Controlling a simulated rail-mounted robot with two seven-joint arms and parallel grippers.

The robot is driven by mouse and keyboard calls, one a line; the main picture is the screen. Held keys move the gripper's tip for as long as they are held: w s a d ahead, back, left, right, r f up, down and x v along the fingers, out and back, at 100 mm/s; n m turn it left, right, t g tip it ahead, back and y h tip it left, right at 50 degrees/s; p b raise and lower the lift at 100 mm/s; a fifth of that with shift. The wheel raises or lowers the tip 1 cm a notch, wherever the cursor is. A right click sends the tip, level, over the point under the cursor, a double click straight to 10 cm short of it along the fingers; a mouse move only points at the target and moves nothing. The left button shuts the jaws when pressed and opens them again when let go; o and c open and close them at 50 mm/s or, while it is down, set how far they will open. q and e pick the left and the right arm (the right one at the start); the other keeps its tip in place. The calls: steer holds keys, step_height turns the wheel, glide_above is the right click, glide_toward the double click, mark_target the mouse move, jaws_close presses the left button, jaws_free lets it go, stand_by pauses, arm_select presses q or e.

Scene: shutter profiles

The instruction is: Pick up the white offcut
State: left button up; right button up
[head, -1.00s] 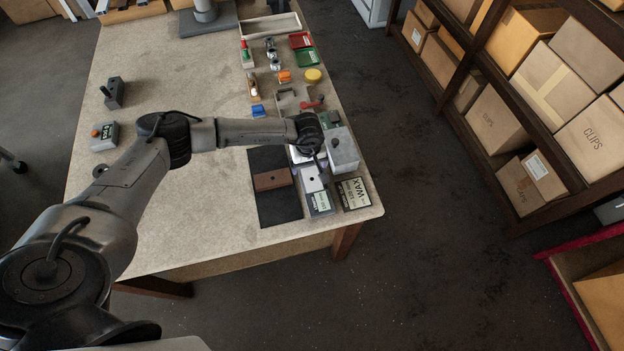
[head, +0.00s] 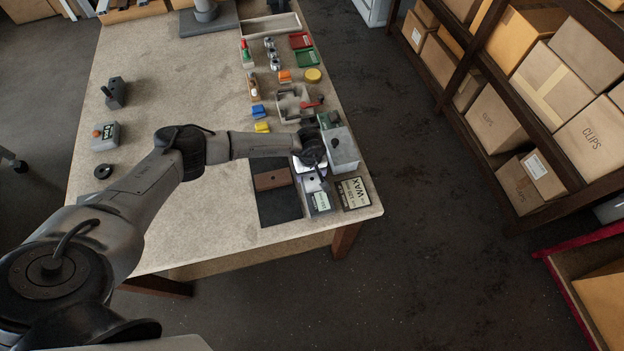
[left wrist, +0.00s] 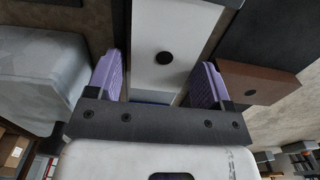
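The white offcut (head: 314,184) is a pale block at the front right of the bench, partly hidden under my left wrist in the head view. In the left wrist view the white offcut (left wrist: 168,35) shows a dark round hole in its face. My left gripper (left wrist: 160,72) is open, with one purple finger on each side of the offcut. My right gripper is not in view.
A brown block (head: 272,179) lies on a dark mat (head: 279,208) to the left. A grey box (head: 342,150) stands close on the right. Labelled boxes, one a WAX box (head: 353,193), lie in front. The bench's left half is mostly clear.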

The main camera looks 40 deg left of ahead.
arm_select(q)
steer(key=c, duration=0.8)
steer(key=shift+c, duration=0.2)
